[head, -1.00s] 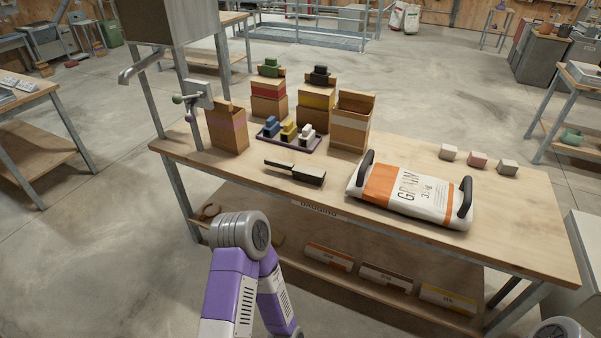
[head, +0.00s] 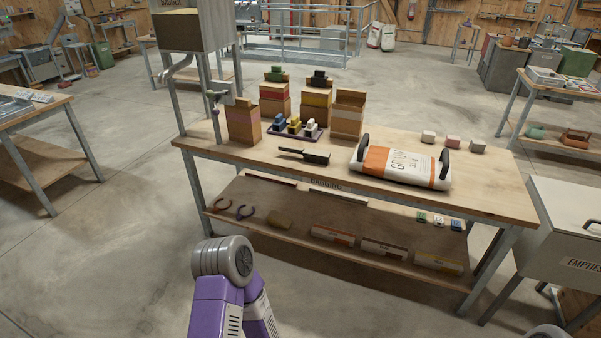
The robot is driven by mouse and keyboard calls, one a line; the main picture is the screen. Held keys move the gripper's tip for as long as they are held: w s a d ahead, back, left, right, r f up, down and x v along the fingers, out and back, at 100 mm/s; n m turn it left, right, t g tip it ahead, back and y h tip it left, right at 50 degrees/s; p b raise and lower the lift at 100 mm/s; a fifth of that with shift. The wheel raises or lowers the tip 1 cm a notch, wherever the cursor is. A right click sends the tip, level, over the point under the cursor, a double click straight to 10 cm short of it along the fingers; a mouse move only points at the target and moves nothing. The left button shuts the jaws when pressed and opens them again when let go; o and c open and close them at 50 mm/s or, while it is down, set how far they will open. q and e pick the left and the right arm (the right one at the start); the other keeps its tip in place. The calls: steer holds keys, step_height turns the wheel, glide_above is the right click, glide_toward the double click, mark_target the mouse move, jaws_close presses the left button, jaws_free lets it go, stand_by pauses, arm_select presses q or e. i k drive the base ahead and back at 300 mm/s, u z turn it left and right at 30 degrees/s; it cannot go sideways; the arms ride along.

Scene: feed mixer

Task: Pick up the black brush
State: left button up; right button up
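The black brush (head: 315,157) lies on the wooden bench top (head: 460,186) near its front edge. Its thin handle points left and its wider dark block is on the right. It lies left of a white and orange grain bag (head: 400,166) with dark handles, apart from it. Nothing touches it from above. Only a purple and grey link of my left arm shows at the bottom. A small piece of my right arm shows at the bottom right edge. Neither gripper is in view.
Behind the brush are a tray (head: 294,132) of small blocks and several cardboard boxes (head: 348,115). Three small blocks (head: 452,142) sit at the right. An "EMPTIES" bin (head: 565,230) stands right. Bench top around the brush is clear.

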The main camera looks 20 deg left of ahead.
mark_target(313, 156)
steer(key=u, duration=1.3)
steer(key=i, duration=1.45)
steer(key=z, duration=0.85)
steer(key=i, duration=0.85)
steer(key=z, duration=0.85)
